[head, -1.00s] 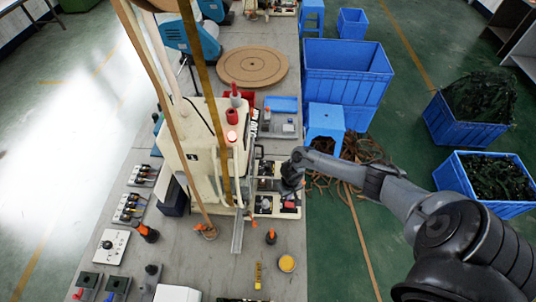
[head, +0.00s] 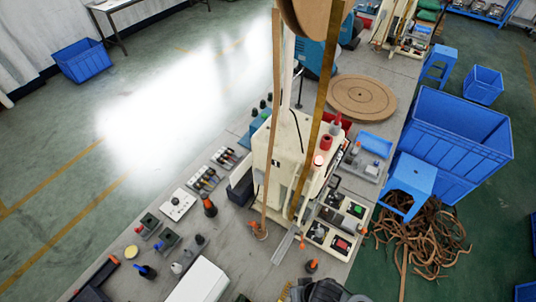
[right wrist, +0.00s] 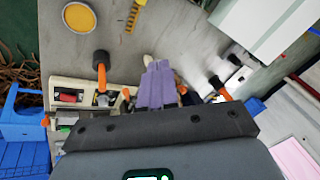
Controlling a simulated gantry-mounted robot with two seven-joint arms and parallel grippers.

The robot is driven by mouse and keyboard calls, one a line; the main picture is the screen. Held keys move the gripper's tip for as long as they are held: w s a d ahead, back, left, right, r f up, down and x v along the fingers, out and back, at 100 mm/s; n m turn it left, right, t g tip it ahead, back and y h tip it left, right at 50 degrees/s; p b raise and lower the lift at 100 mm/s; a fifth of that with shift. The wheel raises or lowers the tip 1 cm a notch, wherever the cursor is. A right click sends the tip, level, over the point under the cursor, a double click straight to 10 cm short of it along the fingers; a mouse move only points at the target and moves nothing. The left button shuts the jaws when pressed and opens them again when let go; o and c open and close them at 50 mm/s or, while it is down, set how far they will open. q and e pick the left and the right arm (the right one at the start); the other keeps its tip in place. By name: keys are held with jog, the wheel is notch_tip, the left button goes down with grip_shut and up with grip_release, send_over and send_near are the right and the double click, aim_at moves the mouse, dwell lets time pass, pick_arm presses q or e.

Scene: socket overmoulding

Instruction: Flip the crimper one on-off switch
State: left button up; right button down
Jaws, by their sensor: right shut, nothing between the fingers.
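Crimper one is the cream machine (head: 290,145) in the middle of the head view. Along its right side is a cream panel of small switch boxes, with a red switch (head: 341,244) near the front and a green one (head: 357,210) behind it. In the right wrist view a red switch (right wrist: 68,97) shows at the left on the cream panel. My right gripper (right wrist: 155,68) has its purple fingers shut and empty, to the right of that switch and apart from it. In the head view only a dark part of my right arm shows at the bottom edge. My left gripper is not in view.
An orange-and-black hand tool (right wrist: 101,72) stands near the panel, below a yellow round tin (right wrist: 79,17). A white box (head: 200,281) and small switch units lie left on the grey bench. A blue stool (head: 411,177) and brown strips (head: 425,238) are right of the bench.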

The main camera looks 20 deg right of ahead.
jog(key=d+r+n+h, duration=0.1)
jog(key=d+r+n, duration=0.1)
jog(key=r, duration=0.5)
jog(key=d+r+n+h, duration=0.1)
jog(key=d+r+n, duration=0.2)
jog(key=r, duration=0.5)
jog(key=shift+d+r, duration=0.3)
jog(key=shift+d, duration=0.6)
jog(key=shift+n, duration=0.3)
